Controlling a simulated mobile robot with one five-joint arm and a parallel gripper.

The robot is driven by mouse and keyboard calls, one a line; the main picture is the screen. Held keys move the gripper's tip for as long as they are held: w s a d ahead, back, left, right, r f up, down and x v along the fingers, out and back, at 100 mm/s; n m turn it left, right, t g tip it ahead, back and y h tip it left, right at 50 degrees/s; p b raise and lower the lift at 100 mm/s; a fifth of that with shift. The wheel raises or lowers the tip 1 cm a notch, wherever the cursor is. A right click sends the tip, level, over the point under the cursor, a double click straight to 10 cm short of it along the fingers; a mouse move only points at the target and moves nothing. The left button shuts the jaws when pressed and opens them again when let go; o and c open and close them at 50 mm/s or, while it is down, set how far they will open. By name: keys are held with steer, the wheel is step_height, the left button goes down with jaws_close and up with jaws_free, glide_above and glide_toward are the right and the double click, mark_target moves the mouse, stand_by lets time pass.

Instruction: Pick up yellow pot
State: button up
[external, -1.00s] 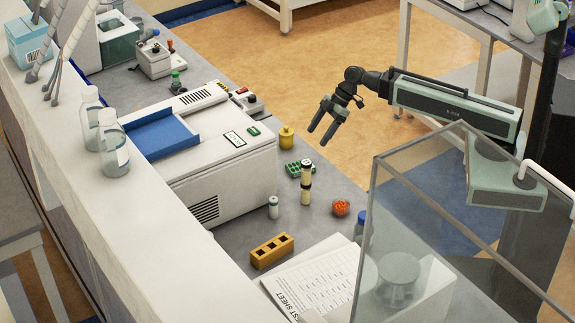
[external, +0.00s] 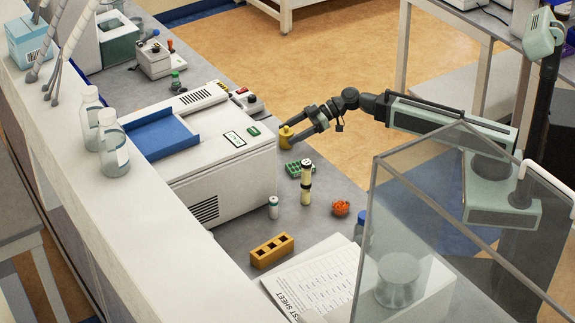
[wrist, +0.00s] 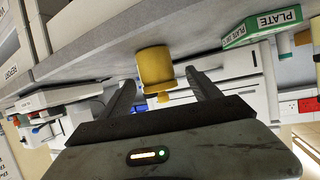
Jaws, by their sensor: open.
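The yellow pot (external: 286,138) is a small round pot with a narrow knob on top. It stands on the grey bench, close to the white machine's right side. My gripper (external: 304,134) reaches in from the right, with its fingertips at the pot. In the wrist view the pot (wrist: 155,68) appears upside down, ahead of and between the two open fingers of my gripper (wrist: 163,88). The fingers are apart and not closed on it. I cannot tell whether either finger touches it.
The white machine (external: 215,150) stands just left of the pot. A green rack (external: 299,169), a cream bottle with black bands (external: 306,185), a small vial (external: 273,208), an orange-red item (external: 341,208) and a yellow block (external: 271,250) stand nearer the camera. A glass case (external: 420,230) is at lower right.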

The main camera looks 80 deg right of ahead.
mark_target(281, 140)
steer(key=b+x, duration=0.1)
steer(key=x, duration=0.1)
steer(key=f+b+x, duration=0.1)
steer(key=x, duration=0.2)
steer(key=shift+s+d+b, duration=0.1)
steer(key=shift+d+b, duration=0.05)
steer(key=shift+b, duration=0.15)
steer(key=shift+w, duration=0.25)
steer(key=shift+s, duration=0.1)
steer(key=c, duration=1.3)
